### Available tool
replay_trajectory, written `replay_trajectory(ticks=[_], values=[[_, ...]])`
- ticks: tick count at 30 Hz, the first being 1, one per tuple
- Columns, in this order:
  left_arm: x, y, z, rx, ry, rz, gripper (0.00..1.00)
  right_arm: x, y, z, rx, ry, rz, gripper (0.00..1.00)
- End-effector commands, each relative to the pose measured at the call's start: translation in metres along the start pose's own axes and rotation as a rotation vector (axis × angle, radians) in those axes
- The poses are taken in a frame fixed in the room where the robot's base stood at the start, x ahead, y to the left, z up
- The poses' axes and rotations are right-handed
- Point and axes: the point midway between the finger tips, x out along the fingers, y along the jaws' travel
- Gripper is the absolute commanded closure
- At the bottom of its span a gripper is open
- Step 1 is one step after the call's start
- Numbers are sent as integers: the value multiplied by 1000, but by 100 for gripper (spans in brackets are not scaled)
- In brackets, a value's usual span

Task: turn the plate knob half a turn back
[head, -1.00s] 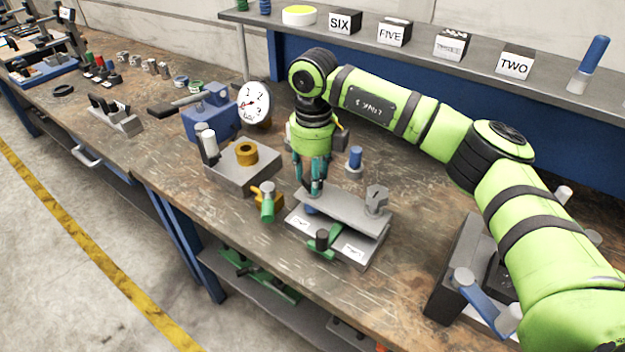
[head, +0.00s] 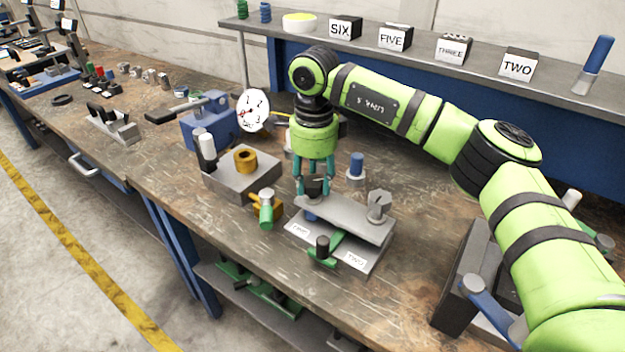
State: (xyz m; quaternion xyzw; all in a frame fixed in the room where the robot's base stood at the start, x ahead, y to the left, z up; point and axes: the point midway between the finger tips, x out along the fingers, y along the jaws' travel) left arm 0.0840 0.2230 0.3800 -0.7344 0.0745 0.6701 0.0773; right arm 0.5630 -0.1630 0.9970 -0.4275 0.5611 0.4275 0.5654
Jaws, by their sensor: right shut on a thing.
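A grey plate fixture (head: 345,217) stands on the bench, with white labels reading FIVE and TWO on its front. A dark knob (head: 316,188) sits at the left end of its top plate. My right gripper (head: 315,187) points straight down over that end, its teal fingers on either side of the dark knob and shut on it. The fingers partly hide the knob. A grey knob (head: 378,205) stands at the right end of the plate. A green lever with a black knob (head: 322,246) is at the front. My left gripper is out of view.
A blue-topped post (head: 356,168) stands just behind the plate.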

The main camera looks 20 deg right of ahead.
Motion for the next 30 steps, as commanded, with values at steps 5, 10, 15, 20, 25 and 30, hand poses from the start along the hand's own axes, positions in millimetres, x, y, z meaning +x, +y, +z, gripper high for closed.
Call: replay_trajectory(ticks=[5,10,15,20,25,30], values=[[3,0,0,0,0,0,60,8,2,-4,-166,16,18,90],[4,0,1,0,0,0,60,8,1,-4,-319,16,19,90],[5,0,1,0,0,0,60,8,0,-4,-453,15,19,90],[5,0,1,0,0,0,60,7,0,-4,-552,15,19,90],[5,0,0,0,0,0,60,7,0,-4,-622,15,19,90],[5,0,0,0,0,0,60,7,-1,-4,-659,15,19,90]])
